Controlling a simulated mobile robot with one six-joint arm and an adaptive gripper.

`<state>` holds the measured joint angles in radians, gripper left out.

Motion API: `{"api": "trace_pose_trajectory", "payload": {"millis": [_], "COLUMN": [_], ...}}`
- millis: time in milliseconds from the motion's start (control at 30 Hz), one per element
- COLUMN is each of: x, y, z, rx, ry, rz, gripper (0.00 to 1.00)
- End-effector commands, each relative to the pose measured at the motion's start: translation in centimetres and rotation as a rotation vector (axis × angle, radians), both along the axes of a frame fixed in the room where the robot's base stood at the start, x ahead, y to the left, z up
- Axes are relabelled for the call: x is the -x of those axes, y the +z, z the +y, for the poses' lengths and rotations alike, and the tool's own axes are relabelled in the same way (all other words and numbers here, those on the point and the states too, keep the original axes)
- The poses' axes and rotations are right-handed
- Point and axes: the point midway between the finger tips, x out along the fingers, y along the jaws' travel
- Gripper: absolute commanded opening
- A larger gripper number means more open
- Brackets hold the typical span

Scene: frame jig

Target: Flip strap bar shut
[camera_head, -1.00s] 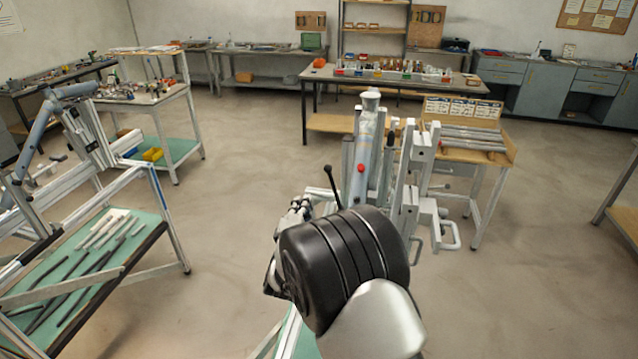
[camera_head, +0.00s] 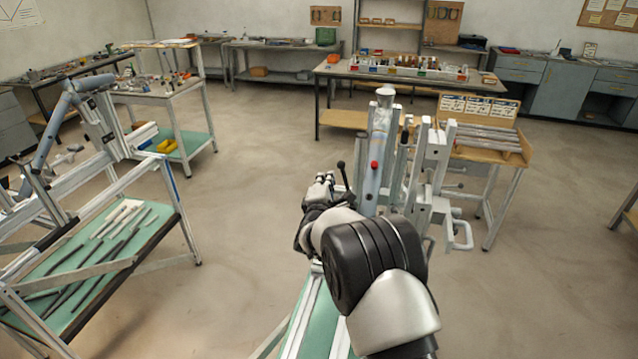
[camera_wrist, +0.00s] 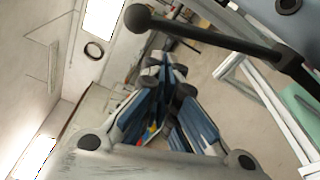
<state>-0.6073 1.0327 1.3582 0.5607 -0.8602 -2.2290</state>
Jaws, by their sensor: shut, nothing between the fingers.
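A black bar with a ball knob, which looks like the strap bar (camera_head: 343,174), stands up beside the pale blue tube (camera_head: 377,140) of the frame jig. In the wrist view the bar (camera_wrist: 205,35) crosses the top, its ball at upper left, and seems nearer the camera than the fingertips. My gripper (camera_head: 325,180) is shut and empty, just left of the bar in the head view. In the wrist view my gripper's blue-grey fingers (camera_wrist: 165,65) come together below the bar's ball end. I cannot tell whether they touch it. My own arm hides the jig's lower part.
A red knob (camera_head: 375,164) sits on the tube. Grey clamp uprights (camera_head: 432,165) stand to its right. A green-shelved cart (camera_head: 90,262) with rods is at left, and a wooden-topped stand (camera_head: 490,140) with tubes is behind right. Open floor (camera_head: 250,190) lies between the cart and jig.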

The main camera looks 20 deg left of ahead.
Motion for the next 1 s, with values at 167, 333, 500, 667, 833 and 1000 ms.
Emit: {"api": "trace_pose_trajectory", "payload": {"millis": [167, 333, 500, 667, 833, 1000], "x": [0.2, 0.3, 0.3, 0.3, 0.3, 0.2], "y": [0.4, 0.5, 0.5, 0.5, 0.6, 0.8], "z": [-1.4, -1.7, -1.7, -1.8, -2.2, -2.4], "rx": [0.000, -0.001, -0.001, -0.007, -0.042, -0.066], "ry": [-0.001, 0.000, 0.000, 0.000, 0.000, 0.000], "rz": [0.002, 0.001, 0.001, 0.001, 0.002, 0.004], "gripper": [0.00, 0.00, 0.00, 0.00, 0.00, 0.00]}}
